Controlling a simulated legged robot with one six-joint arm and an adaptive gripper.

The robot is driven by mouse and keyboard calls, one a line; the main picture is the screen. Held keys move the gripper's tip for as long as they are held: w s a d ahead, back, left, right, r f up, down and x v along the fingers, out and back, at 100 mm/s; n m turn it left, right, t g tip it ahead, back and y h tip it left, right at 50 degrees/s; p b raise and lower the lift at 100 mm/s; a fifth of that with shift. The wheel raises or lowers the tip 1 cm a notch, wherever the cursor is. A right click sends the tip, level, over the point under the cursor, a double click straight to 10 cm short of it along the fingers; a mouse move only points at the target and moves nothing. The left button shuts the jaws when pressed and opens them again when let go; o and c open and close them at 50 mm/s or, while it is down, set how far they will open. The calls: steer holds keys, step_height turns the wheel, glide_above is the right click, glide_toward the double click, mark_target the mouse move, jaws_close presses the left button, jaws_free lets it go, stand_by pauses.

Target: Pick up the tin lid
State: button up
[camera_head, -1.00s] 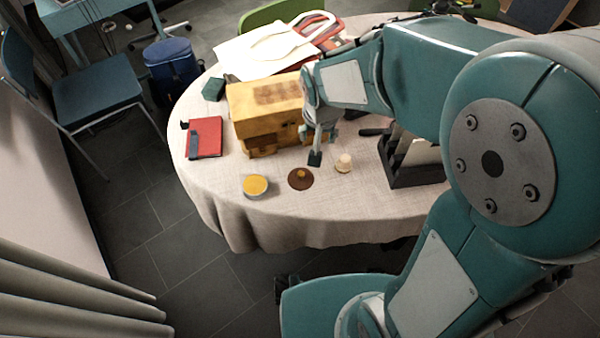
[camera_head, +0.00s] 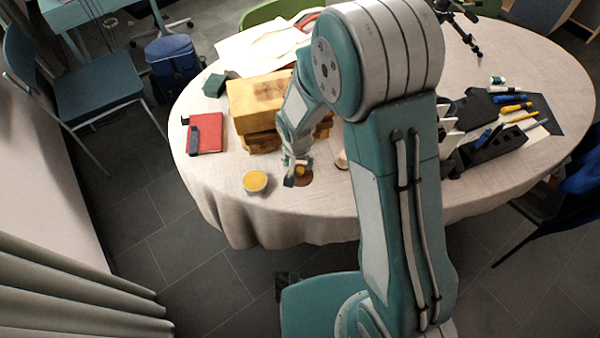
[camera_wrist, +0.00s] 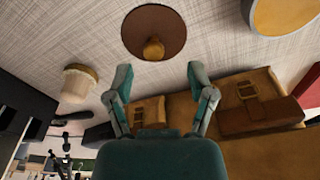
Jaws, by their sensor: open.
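The tin lid looks to be the round brown disc (camera_head: 305,182) with an orange-brown knob, lying flat on the tablecloth. It shows whole in the wrist view (camera_wrist: 135,30), knob up, beyond my fingertips. My gripper (camera_head: 294,178) is just above and beside the lid in the head view and hides part of it. In the wrist view my gripper (camera_wrist: 159,80) is open, with nothing between its fingers. A round tin with a yellow-orange top (camera_head: 255,181) stands to the left of the lid, and its edge shows in the wrist view (camera_wrist: 284,12).
A tan leather box or bag (camera_head: 255,97) stands close behind my gripper. A small cream object (camera_wrist: 78,83) stands near the lid. A red notebook (camera_head: 208,130) lies to the left. A black organiser (camera_head: 490,148) is at right. Table front is clear.

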mark_target(300, 169)
steer(key=f, duration=0.4)
steer(key=shift+w+d+f, duration=0.15)
steer(key=shift+w+d, duration=0.05)
steer(key=shift+d, duration=0.15)
jaws_close()
